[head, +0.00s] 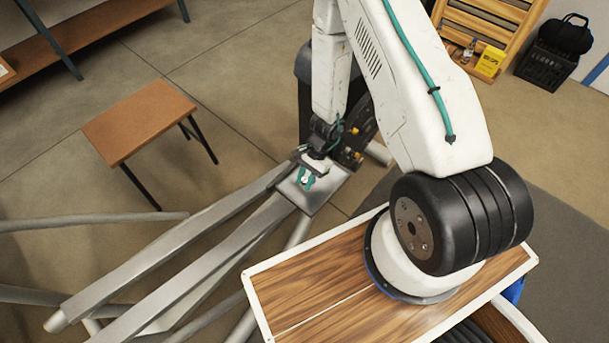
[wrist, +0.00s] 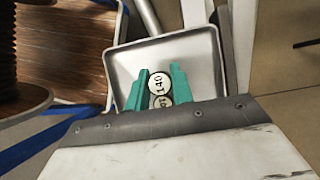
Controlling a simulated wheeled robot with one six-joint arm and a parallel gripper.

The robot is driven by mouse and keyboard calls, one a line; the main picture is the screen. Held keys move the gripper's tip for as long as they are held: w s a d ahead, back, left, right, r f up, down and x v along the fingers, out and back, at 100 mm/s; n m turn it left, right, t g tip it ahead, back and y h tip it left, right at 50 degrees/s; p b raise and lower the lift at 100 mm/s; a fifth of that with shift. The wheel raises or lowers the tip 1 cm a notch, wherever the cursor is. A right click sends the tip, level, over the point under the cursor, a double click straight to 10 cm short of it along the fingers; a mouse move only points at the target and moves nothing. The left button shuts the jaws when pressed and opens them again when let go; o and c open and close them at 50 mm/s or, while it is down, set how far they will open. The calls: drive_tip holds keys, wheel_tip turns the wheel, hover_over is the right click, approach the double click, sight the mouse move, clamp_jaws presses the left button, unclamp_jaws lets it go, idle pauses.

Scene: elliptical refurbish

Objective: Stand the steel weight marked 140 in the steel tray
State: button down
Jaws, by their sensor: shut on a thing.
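The steel tray (wrist: 128,62) is a shallow pale grey tray with a raised rim; in the head view the tray (head: 329,192) sits at the end of the grey beams. My gripper (wrist: 162,80) has two teal fingers, shut on the steel weight marked 140 (wrist: 159,80), whose round pale face shows between them. A second round marked face (wrist: 160,101) shows just below it, partly hidden; I cannot tell if it belongs to the same weight. In the head view my gripper (head: 306,180) is over the tray. Whether the weight touches the tray floor is unclear.
Long grey metal beams (head: 190,255) run from the tray to the lower left. A small brown table (head: 138,120) stands left of my arm. A wooden rack (head: 485,25) with a yellow box (head: 490,61) is at the upper right. The tray floor around the fingers looks clear.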

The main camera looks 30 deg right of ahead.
drive_tip(key=shift+f, duration=0.45)
drive_tip(key=shift+f, duration=0.4)
drive_tip(key=c, duration=1.1)
unclamp_jaws()
drive_tip(key=shift+r, duration=0.1)
drive_tip(key=v, duration=0.7)
drive_tip(key=shift+d+r, duration=0.1)
drive_tip(key=shift+r, duration=0.2)
